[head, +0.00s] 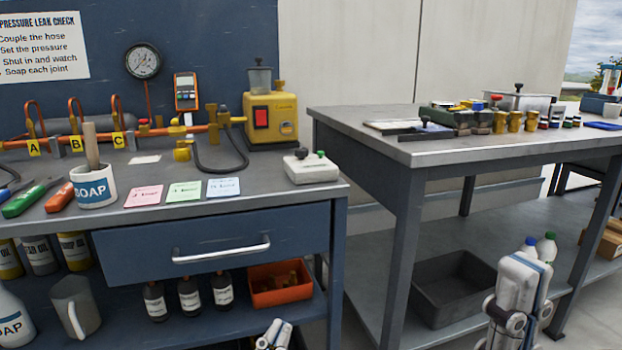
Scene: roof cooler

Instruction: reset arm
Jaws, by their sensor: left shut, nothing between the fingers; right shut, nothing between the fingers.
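My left gripper (276,328) shows only its white fingertips at the bottom edge, in front of the left bench. They are together, with nothing between them. My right gripper (525,265) points upward at the lower right, in front of the right table's lower shelf. Its white fingers are shut and empty. Both grippers are below the worktops and appear apart from the objects there. The rest of the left gripper is cut off by the frame.
The left bench (290,205) holds a SOAP pot (95,190), a yellow pump (270,115) and a white block (311,167). Its drawer (215,240) is shut. The right table (385,145) has fittings on top and a grey bin (450,290) below. A gap separates the two.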

